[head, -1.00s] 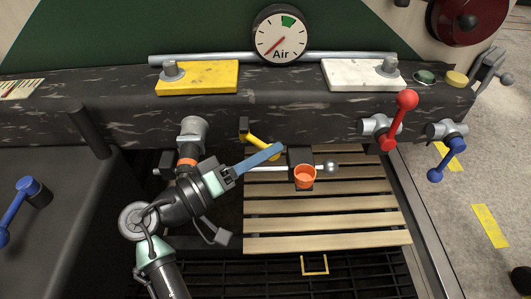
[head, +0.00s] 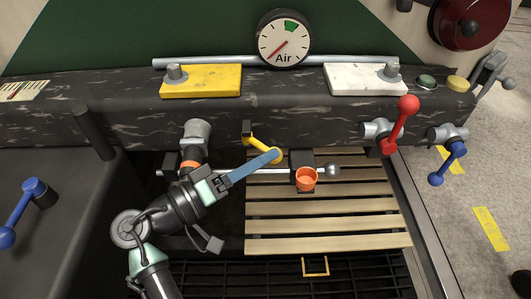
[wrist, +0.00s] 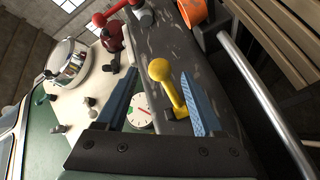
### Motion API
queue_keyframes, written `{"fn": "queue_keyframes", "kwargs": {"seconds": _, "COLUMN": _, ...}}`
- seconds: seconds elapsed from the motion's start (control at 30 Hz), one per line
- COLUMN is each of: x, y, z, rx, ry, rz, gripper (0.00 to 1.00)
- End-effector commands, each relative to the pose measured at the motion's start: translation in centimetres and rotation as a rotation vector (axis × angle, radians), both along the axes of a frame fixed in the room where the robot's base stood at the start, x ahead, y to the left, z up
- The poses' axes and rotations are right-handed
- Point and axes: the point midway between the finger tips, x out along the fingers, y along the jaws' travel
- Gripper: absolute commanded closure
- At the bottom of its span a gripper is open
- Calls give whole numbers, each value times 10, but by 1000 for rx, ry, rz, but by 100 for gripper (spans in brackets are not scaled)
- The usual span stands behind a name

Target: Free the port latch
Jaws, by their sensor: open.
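A yellow lever (head: 260,145) with a round knob sits on a dark bracket on the front of the dark beam. My gripper (head: 279,154) is open, its blue fingers reaching up to the right beside this lever. In the wrist view the yellow lever (wrist: 172,88) shows between the spread blue fingers, with no visible grip on it. A silver rod with a ball end (head: 332,170) runs behind the fingers to a black block. An orange cup (head: 305,181) is at that block. No label shows which part is the port latch.
Wooden slats (head: 325,223) lie below. A red lever (head: 400,125) and a blue lever (head: 449,160) stand at the right. Another blue lever (head: 22,212) is at the far left. The air gauge (head: 284,38) needle points to lower left, outside the green.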

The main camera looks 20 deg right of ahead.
Motion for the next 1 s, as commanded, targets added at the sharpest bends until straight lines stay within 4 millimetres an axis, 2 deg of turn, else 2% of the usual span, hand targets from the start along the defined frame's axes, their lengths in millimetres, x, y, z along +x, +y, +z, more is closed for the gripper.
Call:
{"fn": "queue_keyframes", "kwargs": {"seconds": 0.03, "x": -3, "y": 10, "z": 5, "rx": -2, "ry": 2, "rz": 4, "gripper": 31}}
{"fn": "queue_keyframes", "kwargs": {"seconds": 0.3, "x": -22, "y": 67, "z": 5, "rx": -1, "ry": 2, "rz": 4, "gripper": 31}}
{"fn": "queue_keyframes", "kwargs": {"seconds": 0.5, "x": -32, "y": 96, "z": 3, "rx": 0, "ry": 0, "rz": 1, "gripper": 31}}
{"fn": "queue_keyframes", "kwargs": {"seconds": 0.63, "x": -36, "y": 103, "z": 2, "rx": 0, "ry": -1, "rz": 1, "gripper": 31}}
{"fn": "queue_keyframes", "kwargs": {"seconds": 0.9, "x": -37, "y": 105, "z": 1, "rx": 0, "ry": -1, "rz": -1, "gripper": 31}}
{"fn": "queue_keyframes", "kwargs": {"seconds": 0.93, "x": -37, "y": 105, "z": 1, "rx": 0, "ry": -1, "rz": -1, "gripper": 33}}
{"fn": "queue_keyframes", "kwargs": {"seconds": 1.0, "x": -36, "y": 105, "z": 1, "rx": 0, "ry": -1, "rz": -1, "gripper": 45}}
